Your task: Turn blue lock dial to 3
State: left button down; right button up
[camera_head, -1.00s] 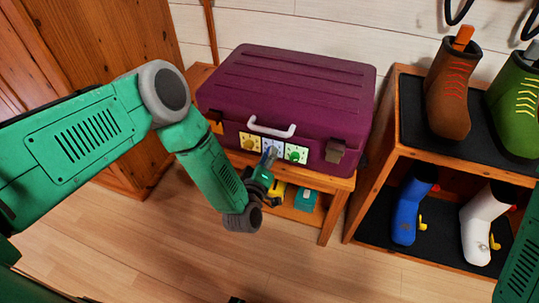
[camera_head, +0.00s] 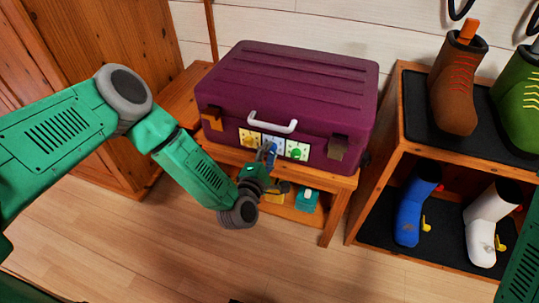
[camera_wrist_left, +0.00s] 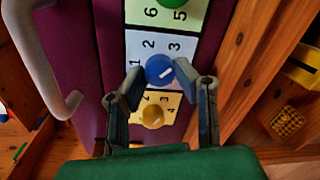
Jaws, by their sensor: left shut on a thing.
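The blue lock dial (camera_wrist_left: 160,69) sits on a white plate (camera_wrist_left: 142,46) marked 1, 2 and 3, on the front of the purple suitcase (camera_head: 290,85). A white mark on the dial slants up and right, on the side of the 3; I cannot tell whether it lines up exactly. My left gripper (camera_wrist_left: 158,72) is shut on the blue dial, one finger on each side. In the head view the left gripper (camera_head: 268,152) covers most of the dial. My right gripper is out of view.
A yellow dial (camera_wrist_left: 152,116) and a green dial (camera_head: 296,153) flank the blue one closely. The white handle (camera_head: 272,126) juts out above them. The suitcase stands on a wooden bench (camera_head: 338,182). A boot shelf (camera_head: 378,157) stands to the right.

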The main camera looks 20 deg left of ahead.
pick_arm(q)
jog(key=shift+s+a+f+n+b, duration=0.1)
jog(key=shift+f+n+b, duration=0.15)
jog(key=shift+n, duration=0.3)
jog(key=shift+s+f+n+b, duration=0.1)
jog(key=shift+n+b, duration=0.15)
jog(key=shift+n, duration=0.3)
jog(key=c, duration=1.3)
grip_release()
jog(key=shift+w+r, duration=0.1)
jog(key=shift+r, duration=0.1)
jog(key=s, duration=1.2)
jog(key=shift+a+r, duration=0.15)
jog(key=shift+a, duration=0.25)
